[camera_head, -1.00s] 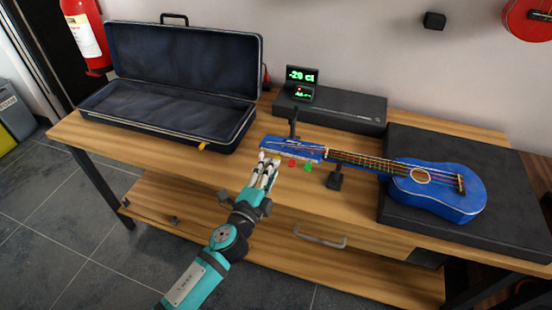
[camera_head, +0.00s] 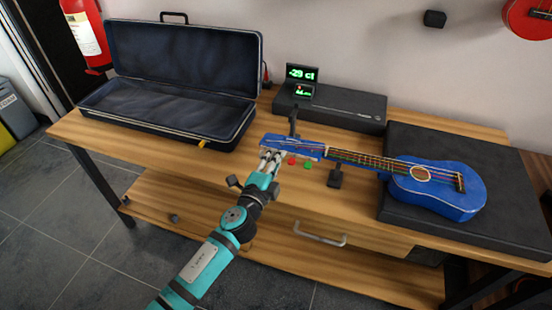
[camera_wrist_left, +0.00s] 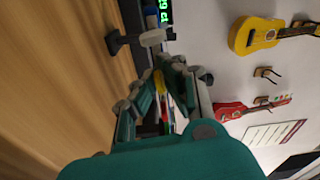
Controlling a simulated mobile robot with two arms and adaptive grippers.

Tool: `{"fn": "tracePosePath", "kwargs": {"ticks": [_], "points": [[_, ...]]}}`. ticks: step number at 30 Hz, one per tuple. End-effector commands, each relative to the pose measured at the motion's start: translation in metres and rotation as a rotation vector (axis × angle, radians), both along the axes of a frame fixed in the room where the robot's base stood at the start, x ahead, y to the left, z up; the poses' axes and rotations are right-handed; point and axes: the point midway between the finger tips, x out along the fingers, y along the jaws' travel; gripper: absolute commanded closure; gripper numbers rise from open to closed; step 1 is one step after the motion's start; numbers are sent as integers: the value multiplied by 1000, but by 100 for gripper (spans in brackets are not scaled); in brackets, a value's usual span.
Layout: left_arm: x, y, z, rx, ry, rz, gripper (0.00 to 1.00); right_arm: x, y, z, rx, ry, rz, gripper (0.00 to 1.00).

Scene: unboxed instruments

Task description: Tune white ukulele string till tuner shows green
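The blue ukulele (camera_head: 440,190) lies with its body to the right and its headstock (camera_head: 290,148) to the left. Red (camera_head: 291,162) and green (camera_head: 307,166) tuning pegs show at the headstock's near edge. I cannot make out a white peg; my gripper covers that area. The tuner (camera_head: 301,82) shows about -29 in green, with a small red mark below. My left gripper (camera_head: 271,157) is at the headstock's near left end; contact is unclear. In the left wrist view its fingers (camera_wrist_left: 168,74) look partly apart, with yellow, red and green bits between or behind them. My right gripper is out of view.
An open black case (camera_head: 165,122) stands on the left of the wooden table (camera_head: 225,170). A black box (camera_head: 350,110) lies behind the headstock. A dark slab (camera_head: 520,205) lies under the ukulele body. A small black stand (camera_head: 335,178) is near the neck.

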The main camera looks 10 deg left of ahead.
Motion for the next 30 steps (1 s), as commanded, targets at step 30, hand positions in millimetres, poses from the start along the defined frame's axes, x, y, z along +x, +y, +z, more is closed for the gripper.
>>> {"fn": "tracePosePath", "kwargs": {"ticks": [30], "points": [[0,0,0,159,-34,1,70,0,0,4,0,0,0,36]]}}
